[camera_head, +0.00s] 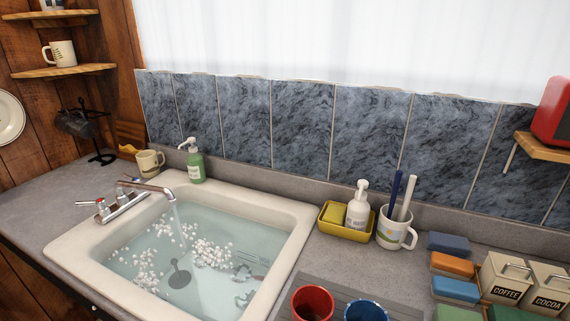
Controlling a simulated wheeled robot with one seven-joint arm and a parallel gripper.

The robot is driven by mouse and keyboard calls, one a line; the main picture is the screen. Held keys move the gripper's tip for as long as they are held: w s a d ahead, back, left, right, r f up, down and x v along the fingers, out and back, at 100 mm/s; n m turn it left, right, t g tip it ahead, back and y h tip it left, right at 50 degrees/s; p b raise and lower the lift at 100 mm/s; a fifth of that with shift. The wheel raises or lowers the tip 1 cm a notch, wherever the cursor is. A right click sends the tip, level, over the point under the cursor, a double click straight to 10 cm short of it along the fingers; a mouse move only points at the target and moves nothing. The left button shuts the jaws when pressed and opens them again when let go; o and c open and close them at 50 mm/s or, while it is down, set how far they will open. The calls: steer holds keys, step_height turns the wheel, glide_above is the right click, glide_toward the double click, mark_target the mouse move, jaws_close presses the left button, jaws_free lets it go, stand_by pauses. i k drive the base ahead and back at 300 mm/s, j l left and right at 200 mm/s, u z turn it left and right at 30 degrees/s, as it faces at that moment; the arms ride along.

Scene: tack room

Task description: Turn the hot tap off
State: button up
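The chrome mixer tap (122,203) stands on the left rim of the white sink (75,250). Its spout reaches right over the basin, and a stream of water (177,220) runs from it. The hot tap handle (98,202), with a red mark, is at the near end of the tap body. The other handle (131,180) is at the far end and small in view; its marking is hard to make out. The sink holds water with white foam and a dark round object under the surface. My gripper is not in view.
A mug (149,161) and a green soap bottle (195,166) stand behind the tap. Right of the sink are a yellow tray (345,232), a white mug (396,229), a red cup (312,303) and canisters (503,277). The counter left of the tap is clear.

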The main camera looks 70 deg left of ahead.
mark_target(101, 202)
steer(key=u, duration=2.85)
steer(key=i+u, duration=0.25)
steer(key=i, duration=0.15)
steer(key=i+u, duration=0.25)
steer(key=i, duration=0.15)
